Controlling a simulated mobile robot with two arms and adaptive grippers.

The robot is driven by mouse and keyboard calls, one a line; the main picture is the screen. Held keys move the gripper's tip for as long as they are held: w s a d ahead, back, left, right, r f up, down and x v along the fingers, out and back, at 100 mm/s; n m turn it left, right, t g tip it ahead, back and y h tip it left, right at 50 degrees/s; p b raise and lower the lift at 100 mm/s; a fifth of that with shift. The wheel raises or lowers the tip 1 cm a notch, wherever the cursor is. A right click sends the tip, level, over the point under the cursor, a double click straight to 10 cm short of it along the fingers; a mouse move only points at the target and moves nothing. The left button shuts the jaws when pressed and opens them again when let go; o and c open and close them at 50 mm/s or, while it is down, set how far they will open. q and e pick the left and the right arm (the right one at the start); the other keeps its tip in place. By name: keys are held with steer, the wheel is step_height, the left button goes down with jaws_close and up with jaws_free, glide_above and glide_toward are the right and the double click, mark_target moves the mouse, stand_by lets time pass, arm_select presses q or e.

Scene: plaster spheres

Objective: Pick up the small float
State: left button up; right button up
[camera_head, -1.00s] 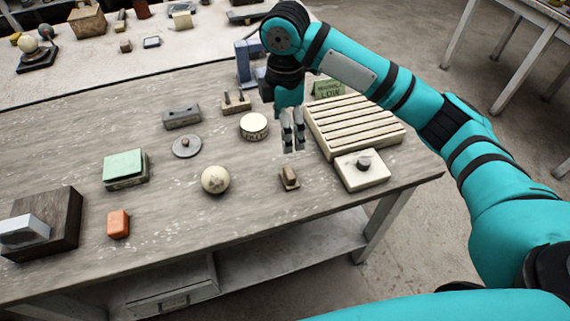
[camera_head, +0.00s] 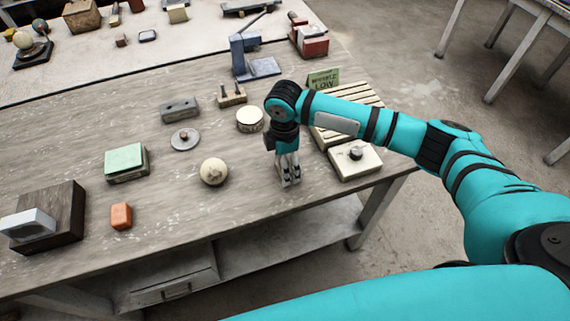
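The small float, a little pale block with a brown grip in the earlier view, stood near the front edge of the bench. My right gripper (camera_head: 289,181) now points down over that spot, with its fingertips low at the bench top. The fingers and wrist hide the float almost wholly, so I cannot tell whether the fingers are around it or touching it. My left gripper is not in view.
A plaster sphere (camera_head: 213,171) lies left of the gripper. A white slab with a dark knob (camera_head: 355,160) and a slatted rack (camera_head: 368,97) are to the right. A round tin (camera_head: 250,120) stands behind.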

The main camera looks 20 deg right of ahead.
steer(key=shift+f, duration=0.6)
steer(key=c, duration=1.2)
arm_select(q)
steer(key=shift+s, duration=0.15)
arm_select(e)
steer(key=shift+c, duration=0.2)
steer(key=shift+r, duration=0.55)
step_height(320, 180, up, 2)
steer(key=shift+a+r+b, duration=0.1)
steer(key=shift+b, duration=0.4)
arm_select(q)
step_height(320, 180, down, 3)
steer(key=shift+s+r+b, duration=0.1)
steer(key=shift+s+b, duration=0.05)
steer(key=shift+b, duration=0.75)
arm_select(e)
steer(key=s+a+r, duration=0.1)
steer(key=s+a, duration=0.1)
steer(key=s, duration=0.5)
steer(key=s+a, duration=0.2)
steer(key=s, duration=0.6)
steer(key=shift+s+a+r, duration=0.15)
steer(key=shift+a+r, duration=0.2)
steer(key=shift+a, duration=0.05)
